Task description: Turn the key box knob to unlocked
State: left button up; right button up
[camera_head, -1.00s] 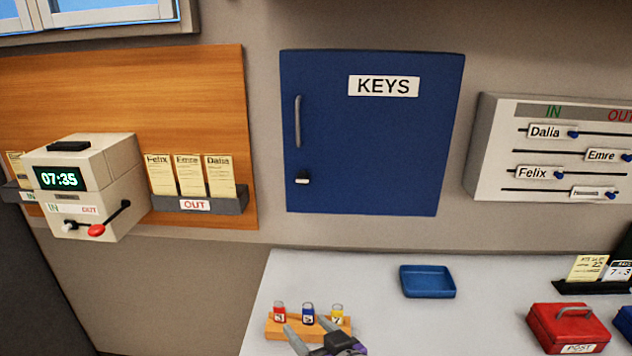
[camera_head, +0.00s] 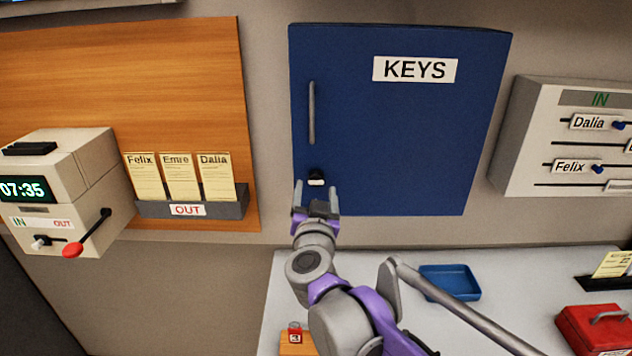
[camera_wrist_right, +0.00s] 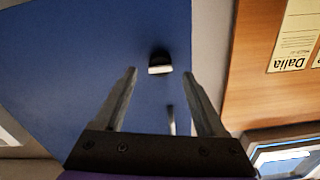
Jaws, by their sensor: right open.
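The blue key box (camera_head: 400,130), labelled KEYS, hangs shut on the wall, with a grey vertical handle (camera_head: 311,112) on its left side. Its small knob (camera_head: 316,178), black with a white face, sits below the handle. My right gripper (camera_head: 316,190) is open and empty just below the knob, its fingers pointing up at it. In the right wrist view the knob (camera_wrist_right: 160,62) lies beyond and between the open fingertips (camera_wrist_right: 160,75), apart from them. Whether the knob is turned cannot be told. My left gripper is not in view.
A time clock (camera_head: 60,190) and an OUT card rack (camera_head: 190,208) are to the left. An IN/OUT board (camera_head: 560,185) is to the right. On the table (camera_head: 510,290) are a blue tray (camera_head: 450,282), a red box (camera_head: 595,325) and a partly hidden key rack (camera_head: 295,345).

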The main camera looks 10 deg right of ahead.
aim_at(316, 183)
jog(key=shift+x, duration=1.7)
grip_shut()
